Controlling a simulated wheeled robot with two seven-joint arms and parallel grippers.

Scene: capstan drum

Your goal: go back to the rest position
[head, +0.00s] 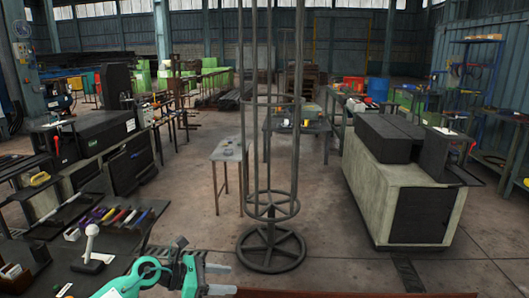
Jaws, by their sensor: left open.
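My left gripper (221,279) is at the bottom of the head view, left of centre. Its two fingers point right and stand apart, with nothing seen between them. My teal left arm comes in from the bottom left. A tall dark frame (271,248) of upright bars and rings stands on a round spoked base on the floor, beyond the gripper and to its right. The gripper is apart from it in the picture. The frame's top is cut off by the picture edge. My right gripper is not in view.
A tool bench (128,240) with coloured handles and a white-headed mallet (91,240) lies left of the gripper. A small grey table (228,150) stands behind the frame. A pale cabinet (375,185) stands at right. The floor between frame and cabinet is clear.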

